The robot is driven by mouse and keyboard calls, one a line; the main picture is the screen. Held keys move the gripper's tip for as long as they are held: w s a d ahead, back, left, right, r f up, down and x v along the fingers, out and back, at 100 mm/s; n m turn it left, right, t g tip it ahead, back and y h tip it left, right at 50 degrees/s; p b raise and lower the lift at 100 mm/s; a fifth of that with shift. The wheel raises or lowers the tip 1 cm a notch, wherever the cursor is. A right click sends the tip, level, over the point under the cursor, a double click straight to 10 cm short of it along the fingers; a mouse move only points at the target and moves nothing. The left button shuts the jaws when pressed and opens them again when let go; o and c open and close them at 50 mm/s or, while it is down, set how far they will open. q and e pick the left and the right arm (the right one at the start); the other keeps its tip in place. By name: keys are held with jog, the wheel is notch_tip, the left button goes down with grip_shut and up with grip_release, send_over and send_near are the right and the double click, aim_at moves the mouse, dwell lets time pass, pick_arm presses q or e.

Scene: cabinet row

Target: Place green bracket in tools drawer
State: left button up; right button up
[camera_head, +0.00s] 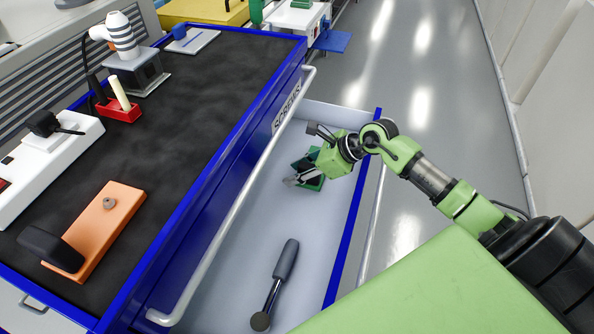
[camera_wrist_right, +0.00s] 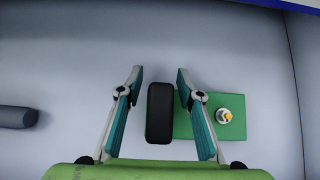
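The green bracket (camera_head: 316,184) is in the open, light-grey drawer (camera_head: 245,230), at its far end, partly hidden by my right gripper (camera_head: 292,180). In the right wrist view the bracket (camera_wrist_right: 206,124) is a flat green plate with a small round yellow-and-white fitting. A dark upright block (camera_wrist_right: 160,112) stands at its left side and seems to belong to it. My right gripper (camera_wrist_right: 159,75) is open, with one finger on each side of the dark block and visible gaps. Whether the bracket rests on the drawer floor is hard to tell. My left gripper is not in view.
A dark-handled tool (camera_head: 280,280) lies nearer in the same drawer; its handle (camera_wrist_right: 17,117) shows in the wrist view. A closed blue drawer front labelled SCREWS (camera_head: 287,107) is above. The worktop (camera_head: 170,130) holds several items. The aisle floor (camera_head: 420,60) is clear.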

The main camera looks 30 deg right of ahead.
dwell(0.3)
